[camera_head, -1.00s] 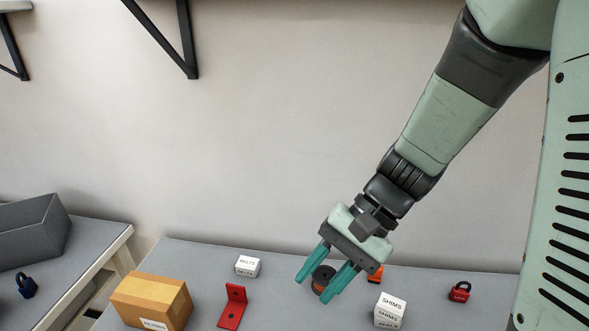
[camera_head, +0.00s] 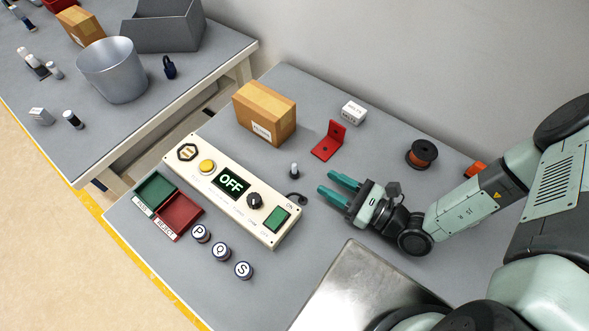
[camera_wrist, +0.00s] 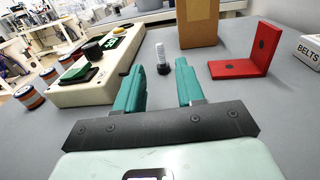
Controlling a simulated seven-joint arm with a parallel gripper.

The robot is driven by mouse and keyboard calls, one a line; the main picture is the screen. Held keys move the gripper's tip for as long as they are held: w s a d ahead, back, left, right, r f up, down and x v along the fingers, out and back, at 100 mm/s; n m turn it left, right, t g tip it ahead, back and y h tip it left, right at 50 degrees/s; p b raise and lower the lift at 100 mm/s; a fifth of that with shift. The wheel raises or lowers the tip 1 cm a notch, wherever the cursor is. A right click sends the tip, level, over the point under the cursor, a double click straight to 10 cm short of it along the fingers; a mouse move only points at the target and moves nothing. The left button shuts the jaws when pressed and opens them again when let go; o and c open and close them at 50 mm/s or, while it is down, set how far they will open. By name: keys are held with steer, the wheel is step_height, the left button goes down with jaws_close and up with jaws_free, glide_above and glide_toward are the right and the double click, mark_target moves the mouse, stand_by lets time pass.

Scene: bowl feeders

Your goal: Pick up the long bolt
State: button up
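A bolt (camera_head: 294,169), silvery above with a darker lower part, stands upright on the grey bench between the control panel and my gripper. I cannot judge its length against others. In the wrist view the bolt (camera_wrist: 162,58) shows beyond my fingertips, in line with the gap between them. My gripper (camera_head: 325,182) has two teal fingers spread apart, low over the bench, pointing toward the bolt. In the wrist view my gripper (camera_wrist: 160,74) is open and nothing is between its fingers.
The control panel (camera_head: 268,233), reading OFF, lies left of the gripper. A cardboard box (camera_head: 265,112) and a red bracket (camera_head: 329,141) stand behind the bolt. A spool (camera_head: 422,153) and a white box (camera_head: 353,112) lie farther back. A metal plate (camera_head: 350,290) is in front.

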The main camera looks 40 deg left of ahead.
mark_target(294, 164)
steer(key=shift+s+a+f, duration=0.1)
steer(key=shift+a+f, duration=0.1)
steer(key=shift+a, duration=0.05)
steer(key=a, duration=1)
steer(key=shift+s+a+r, duration=0.15)
steer(key=shift+s+a, duration=0.05)
steer(key=shift+s, duration=0.05)
jaws_close()
